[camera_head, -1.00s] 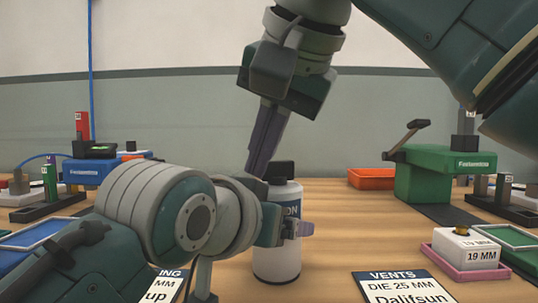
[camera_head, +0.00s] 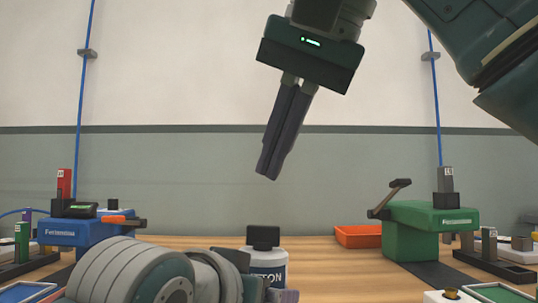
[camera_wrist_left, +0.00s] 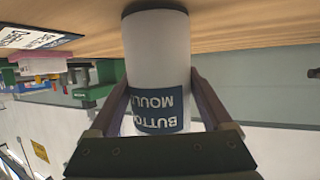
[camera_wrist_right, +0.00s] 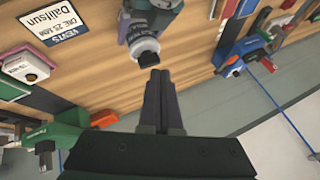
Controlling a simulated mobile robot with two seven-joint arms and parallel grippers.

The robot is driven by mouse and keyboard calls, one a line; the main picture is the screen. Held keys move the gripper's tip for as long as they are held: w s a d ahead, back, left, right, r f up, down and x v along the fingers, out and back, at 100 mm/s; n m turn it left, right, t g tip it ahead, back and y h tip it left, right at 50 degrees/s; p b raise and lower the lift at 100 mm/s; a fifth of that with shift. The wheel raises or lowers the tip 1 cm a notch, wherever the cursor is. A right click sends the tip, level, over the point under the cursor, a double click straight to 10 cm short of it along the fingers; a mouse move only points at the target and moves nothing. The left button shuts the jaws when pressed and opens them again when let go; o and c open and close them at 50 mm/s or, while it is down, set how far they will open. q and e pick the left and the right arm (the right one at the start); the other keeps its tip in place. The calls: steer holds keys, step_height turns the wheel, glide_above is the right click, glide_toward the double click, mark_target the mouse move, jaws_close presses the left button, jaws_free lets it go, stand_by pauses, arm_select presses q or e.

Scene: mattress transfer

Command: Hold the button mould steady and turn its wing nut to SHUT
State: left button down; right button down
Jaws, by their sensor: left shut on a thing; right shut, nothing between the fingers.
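The button mould (camera_head: 267,267) is a white cylinder with a blue label, upright on the bench. A dark wing nut (camera_head: 263,237) sits on its top; its marking cannot be read. In the left wrist view the mould (camera_wrist_left: 158,60) appears upside down, between the two fingers of my left gripper (camera_wrist_left: 162,88), which is shut on it. My right gripper (camera_head: 267,176) is shut and empty, pointing down above the wing nut with a clear gap. In the right wrist view its fingers (camera_wrist_right: 160,76) are together, near the wing nut (camera_wrist_right: 149,60).
A blue press (camera_head: 85,230) stands left and a green press (camera_head: 425,232) with a lever stands right. An orange tray (camera_head: 358,236) lies behind. A VENTS card (camera_wrist_right: 56,22) and a small white die block (camera_wrist_right: 27,66) lie on the bench.

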arm_select(q)
steer(key=shift+f, duration=0.2)
arm_select(e)
steer(key=shift+v, duration=1.05)
steer(key=shift+a, duration=0.1)
arm_select(q)
jaws_free()
steer(key=shift+s, duration=0.1)
arm_select(e)
steer(key=shift+s, duration=0.1)
arm_select(q)
steer(key=shift+r, duration=0.15)
